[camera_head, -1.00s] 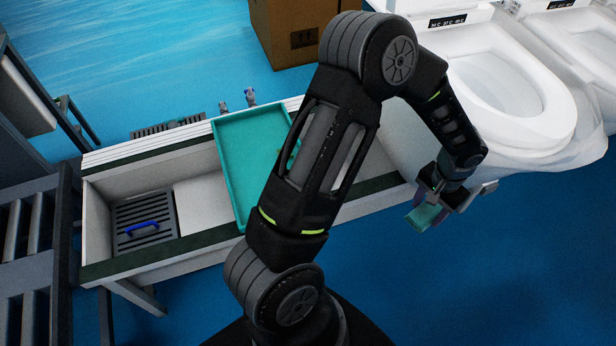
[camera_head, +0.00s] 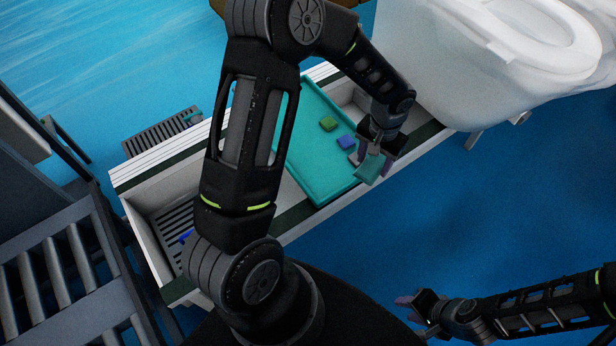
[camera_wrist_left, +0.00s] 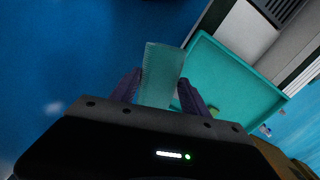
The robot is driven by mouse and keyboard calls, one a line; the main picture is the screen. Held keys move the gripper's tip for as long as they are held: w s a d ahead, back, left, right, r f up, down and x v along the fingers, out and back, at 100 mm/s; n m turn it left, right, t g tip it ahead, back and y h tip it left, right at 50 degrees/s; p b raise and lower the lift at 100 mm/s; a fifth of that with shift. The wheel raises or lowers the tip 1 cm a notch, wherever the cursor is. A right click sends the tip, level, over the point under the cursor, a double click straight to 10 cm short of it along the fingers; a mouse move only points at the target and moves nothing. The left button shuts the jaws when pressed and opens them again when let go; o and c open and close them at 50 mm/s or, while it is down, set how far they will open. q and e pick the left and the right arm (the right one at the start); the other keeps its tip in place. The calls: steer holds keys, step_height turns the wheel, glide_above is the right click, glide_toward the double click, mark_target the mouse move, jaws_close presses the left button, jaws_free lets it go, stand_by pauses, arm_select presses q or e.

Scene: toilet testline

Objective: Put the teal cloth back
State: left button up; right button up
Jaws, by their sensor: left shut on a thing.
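The teal cloth (camera_head: 370,168) is held by my left gripper (camera_head: 372,150), which is shut on it above the near right edge of the teal tray (camera_head: 318,182). In the left wrist view the cloth (camera_wrist_left: 161,75) stands out between the two purple fingers of the left gripper (camera_wrist_left: 160,92), with the tray (camera_wrist_left: 225,75) to its right. A green cloth (camera_head: 328,124) and a blue cloth (camera_head: 346,142) lie in the tray. A greyish piece beside the left gripper is partly hidden. My right gripper (camera_head: 418,304) is low at the right, away from the tray; its opening is unclear.
The tray sits across a long white trough (camera_head: 150,180) with a dark grate and a blue-handled item (camera_head: 185,237) at its left end. White toilets (camera_head: 530,40) stand at the upper right. A grey rack (camera_head: 60,270) is at the left. Blue floor is open at the right.

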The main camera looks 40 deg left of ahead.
arm_select(q)
steer(key=shift+w+a+f+b, duration=0.15)
steer(key=shift+f+b, duration=0.1)
steer(key=shift+b, duration=0.15)
steer(key=a+f+m+b, duration=0.1)
steer(key=a+f+b, duration=0.5)
steer(key=b, duration=0.8)
steer(key=a+f+m+b, duration=0.2)
steer(key=a+f+b, duration=0.3)
steer(key=a+b, duration=0.5)
steer(key=b, duration=0.5)
steer(key=shift+a+f, duration=0.35)
steer(key=shift+a, duration=0.05)
steer(key=shift+f+b, duration=0.75)
steer(key=shift+f, duration=1.8)
steer(key=shift+f, duration=0.1)
